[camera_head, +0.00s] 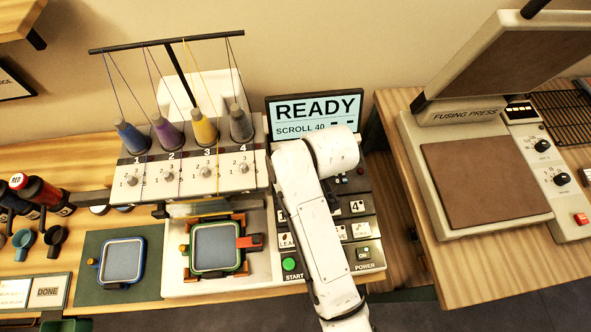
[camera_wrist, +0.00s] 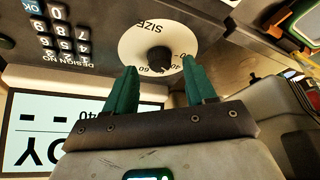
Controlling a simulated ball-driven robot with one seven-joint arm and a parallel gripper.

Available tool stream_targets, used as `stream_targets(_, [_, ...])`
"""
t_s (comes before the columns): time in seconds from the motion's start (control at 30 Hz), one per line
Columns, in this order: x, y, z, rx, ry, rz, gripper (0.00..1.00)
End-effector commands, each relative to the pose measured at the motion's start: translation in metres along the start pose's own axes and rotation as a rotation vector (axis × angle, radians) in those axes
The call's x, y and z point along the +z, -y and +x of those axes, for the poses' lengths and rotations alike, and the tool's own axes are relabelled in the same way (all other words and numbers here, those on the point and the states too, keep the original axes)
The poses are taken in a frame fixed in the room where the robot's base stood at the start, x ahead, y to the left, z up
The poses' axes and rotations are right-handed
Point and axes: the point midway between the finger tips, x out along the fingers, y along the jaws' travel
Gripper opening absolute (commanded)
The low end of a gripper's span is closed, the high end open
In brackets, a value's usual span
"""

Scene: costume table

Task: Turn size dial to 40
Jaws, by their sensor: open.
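The size dial (camera_wrist: 135,47) is a round white plate marked SIZE with numbers along its edge, upside down in the wrist view. Its dark centre knob (camera_wrist: 160,57) appears between the tips of my gripper (camera_wrist: 160,74). The two green fingers are open and apart, one on each side of the knob. I cannot tell how close the tips are to the panel. The pointer's setting is not readable. In the head view my white arm hides the dial and gripper. The screen (camera_head: 315,115) reads READY and SCROLL 40.
A number keypad (camera_wrist: 68,35) lies beside the dial. The embroidery machine (camera_head: 195,172) holds a green-rimmed hoop (camera_head: 247,256) left of my arm. Buttons, including green START (camera_head: 289,264), flank the arm. A fusing press (camera_head: 440,165) stands open on the right table.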

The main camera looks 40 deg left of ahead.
Motion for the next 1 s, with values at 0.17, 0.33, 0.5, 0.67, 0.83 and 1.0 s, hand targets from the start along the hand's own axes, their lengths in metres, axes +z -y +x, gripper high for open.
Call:
stream_targets(0.17, [0.0,-0.001,-0.034,0.002,-0.004,0.001,0.55])
stream_targets(0.33, [0.0,-0.001,-0.065,0.003,-0.003,0.001,0.55])
stream_targets(0.5, [0.0,0.0,-0.085,0.001,-0.002,0.0,0.55])
stream_targets(0.67, [0.0,0.0,-0.092,0.001,0.0,0.0,0.55])
stream_targets(0.83, [0.0,0.0,-0.092,0.001,0.0,0.001,0.55])
stream_targets(1.0, [0.0,0.0,-0.092,0.001,0.0,0.001,0.55])
